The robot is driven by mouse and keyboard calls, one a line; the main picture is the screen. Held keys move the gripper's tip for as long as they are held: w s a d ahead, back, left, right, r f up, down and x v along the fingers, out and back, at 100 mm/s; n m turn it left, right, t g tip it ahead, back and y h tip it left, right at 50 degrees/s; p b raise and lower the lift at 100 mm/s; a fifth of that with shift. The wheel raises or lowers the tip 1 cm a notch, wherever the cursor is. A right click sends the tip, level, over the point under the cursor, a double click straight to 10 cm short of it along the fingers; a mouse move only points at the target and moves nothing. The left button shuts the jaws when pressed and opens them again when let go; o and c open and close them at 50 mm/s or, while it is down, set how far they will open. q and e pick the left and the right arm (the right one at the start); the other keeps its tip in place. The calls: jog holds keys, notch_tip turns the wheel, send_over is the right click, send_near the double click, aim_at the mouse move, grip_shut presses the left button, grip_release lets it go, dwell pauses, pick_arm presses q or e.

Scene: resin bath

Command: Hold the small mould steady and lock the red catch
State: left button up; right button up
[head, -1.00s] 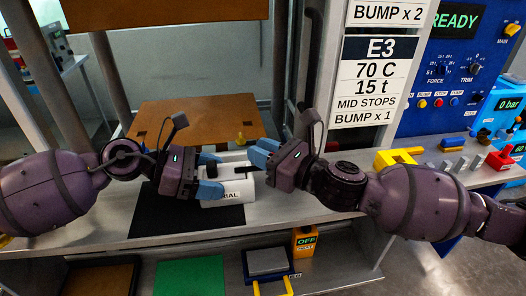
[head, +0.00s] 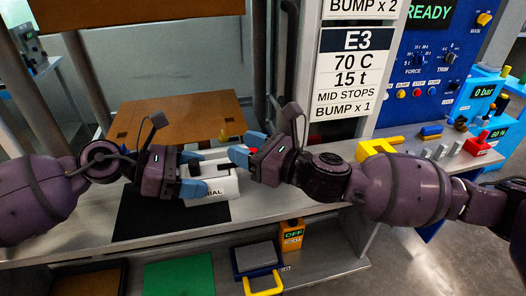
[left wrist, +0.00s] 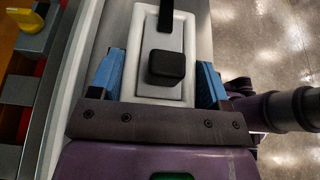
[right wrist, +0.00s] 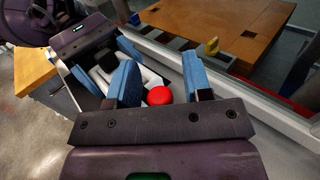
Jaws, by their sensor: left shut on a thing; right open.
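The small mould (head: 214,187) is a white block with a partly hidden dark label on its front. It sits on the bench at the right edge of a black mat. In the left wrist view the mould (left wrist: 138,40) has a grey top panel and a black knob (left wrist: 167,66). My left gripper (head: 194,173) is shut on the mould, a blue finger on each side. My right gripper (head: 248,150) is open at the mould's back right. In the right wrist view the round red catch (right wrist: 159,95) lies between its open fingers, apparently apart from both.
A brown board (head: 175,118) with a yellow knob lies behind the mould. The black mat (head: 150,213) is clear in front.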

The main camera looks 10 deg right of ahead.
jog(key=v, duration=1.1)
jog(key=shift+s+d, duration=0.2)
jog(key=shift+d, duration=0.1)
pick_arm(q)
jog(key=o, duration=1.4)
jog(key=shift+c, duration=0.2)
